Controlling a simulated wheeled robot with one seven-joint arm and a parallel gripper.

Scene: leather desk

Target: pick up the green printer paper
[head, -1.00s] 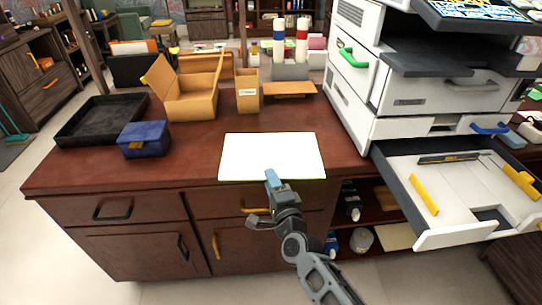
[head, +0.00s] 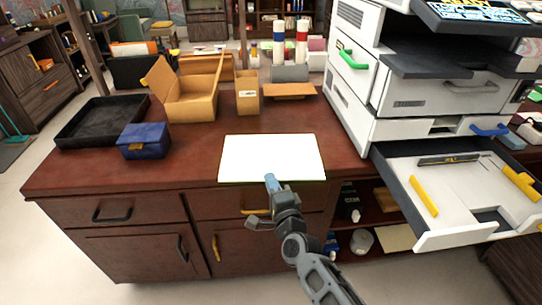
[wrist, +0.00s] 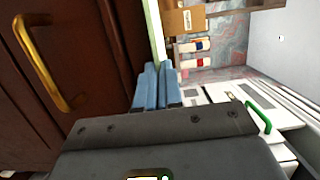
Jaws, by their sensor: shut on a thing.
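The printer paper (head: 271,156) lies near the front edge of the desk as a flat white block with a thin green edge along its near side. My gripper (head: 270,181) is at the middle of that near edge, its blue fingers shut on the paper. In the wrist view, the two blue fingers (wrist: 159,72) are close together at the end of a pale green strip, the paper's edge (wrist: 155,34). The bite of the fingers on the paper is small and mostly hidden.
The printer (head: 440,95) stands right of the paper, its lower tray (head: 440,235) pulled out. A blue box (head: 144,140), black tray (head: 70,135) and open cardboard box (head: 190,103) are at left. Drawer handles (head: 257,211) are below the desk edge.

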